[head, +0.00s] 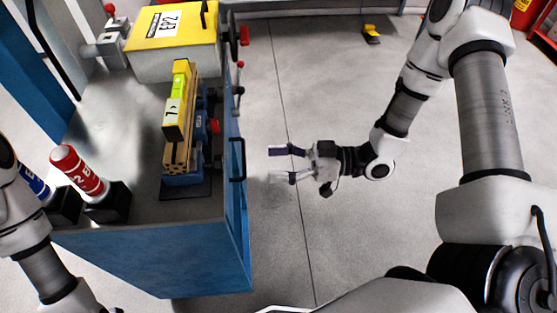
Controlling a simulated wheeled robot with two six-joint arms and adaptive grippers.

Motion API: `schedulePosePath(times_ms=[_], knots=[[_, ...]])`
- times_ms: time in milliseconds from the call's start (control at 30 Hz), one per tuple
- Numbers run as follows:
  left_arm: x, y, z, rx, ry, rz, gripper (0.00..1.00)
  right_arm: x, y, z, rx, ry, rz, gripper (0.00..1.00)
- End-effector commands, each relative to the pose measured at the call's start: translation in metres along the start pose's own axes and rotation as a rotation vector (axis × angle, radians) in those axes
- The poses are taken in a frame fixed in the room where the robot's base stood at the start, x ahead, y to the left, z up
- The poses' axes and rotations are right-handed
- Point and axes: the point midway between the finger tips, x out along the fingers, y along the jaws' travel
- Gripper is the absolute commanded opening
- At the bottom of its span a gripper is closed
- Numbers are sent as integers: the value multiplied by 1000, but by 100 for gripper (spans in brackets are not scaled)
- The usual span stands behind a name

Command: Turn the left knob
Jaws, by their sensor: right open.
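My right gripper (274,164) is open and empty, fingers pointing left, over the floor just right of the blue bench (160,262). Small red knobs show along the bench's right side: one near the back (244,35), one below it (240,65), and one beside the vise-like block (214,126). I cannot tell which is the left knob. The gripper is apart from all of them. Part of my left arm shows at the lower left; its gripper is out of view.
A yellow-topped box (172,65) marked EP2 stands at the bench's back. A yellow level (178,95) lies on wooden strips. A red cylinder (78,170) and a blue one (34,182) stand at the front left. A black handle (237,160) sticks out.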

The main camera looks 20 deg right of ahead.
Motion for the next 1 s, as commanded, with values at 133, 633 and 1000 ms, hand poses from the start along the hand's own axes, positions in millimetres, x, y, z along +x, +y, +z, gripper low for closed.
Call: schedulePosePath(times_ms=[133,633,1000], knots=[[0,0,0,0,0,0,67,-2,0,0,0,-1,0,68],[-48,0,0,0,1,0,67,40,11,-18,-349,37,34,68],[-60,0,0,0,0,0,67,89,-3,-2,-319,9,-6,68]])
